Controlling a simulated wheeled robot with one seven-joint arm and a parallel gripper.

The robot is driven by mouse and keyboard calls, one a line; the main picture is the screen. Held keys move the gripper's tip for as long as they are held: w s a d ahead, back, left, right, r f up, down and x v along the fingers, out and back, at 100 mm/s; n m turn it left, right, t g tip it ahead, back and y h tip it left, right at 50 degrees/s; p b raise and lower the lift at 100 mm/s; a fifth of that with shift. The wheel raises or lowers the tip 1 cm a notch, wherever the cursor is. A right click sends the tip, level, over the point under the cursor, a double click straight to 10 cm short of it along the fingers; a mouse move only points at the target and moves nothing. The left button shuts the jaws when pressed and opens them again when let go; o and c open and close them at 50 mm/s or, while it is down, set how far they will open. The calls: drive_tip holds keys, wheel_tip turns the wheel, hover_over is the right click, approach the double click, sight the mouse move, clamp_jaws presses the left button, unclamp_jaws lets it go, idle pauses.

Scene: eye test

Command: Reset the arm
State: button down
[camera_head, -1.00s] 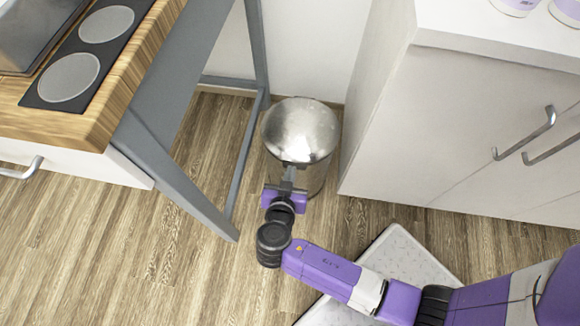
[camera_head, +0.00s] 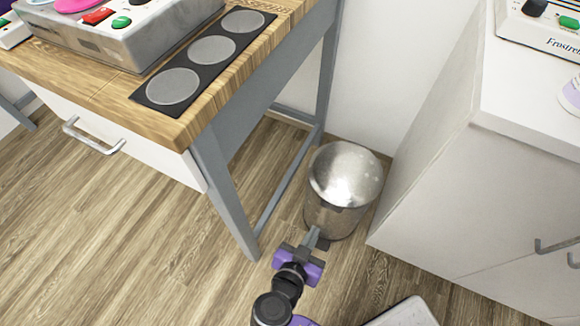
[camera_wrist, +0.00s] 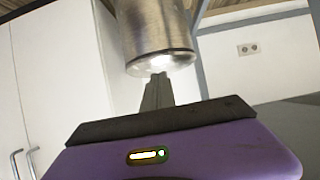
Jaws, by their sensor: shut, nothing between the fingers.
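My gripper (camera_head: 312,236) is at the lower middle of the head view, its fingers together and empty. It points at the lower front of a round metal bin (camera_head: 338,216) with a domed shiny lid. I cannot tell from the head view whether the fingertips touch the bin.
A wooden-topped table (camera_head: 100,88) with a grey frame and a white drawer stands left. A control box (camera_head: 135,35) sits on it. A white cabinet (camera_head: 450,190) is right of the bin. Floor left of my arm is clear.

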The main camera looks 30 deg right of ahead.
drive_tip(key=w+a+n+t+y, duration=0.2)
drive_tip(key=w+a+n+y, duration=0.2)
drive_tip(key=a+n+y, duration=0.3)
drive_tip(key=s+a+r+n+t+y, duration=0.2)
drive_tip(key=s+a+r+n+y, duration=0.2)
drive_tip(key=s, duration=0.1)
drive_tip(key=s+d+r+t+h+p, duration=0.1)
drive_tip(key=s+d+r+t, duration=0.1)
drive_tip(key=s+d+r, duration=0.7)
drive_tip(key=s+d+r+t, duration=0.1)
drive_tip(key=s+d+r, duration=0.4)
drive_tip(key=s+r, duration=0.45)
wheel_tip(320, 180, up, 21)
drive_tip(key=w+p, duration=0.1)
drive_tip(key=p, duration=1.9)
drive_tip(key=shift+w+m, duration=0.3)
drive_tip(key=shift+w, duration=0.05)
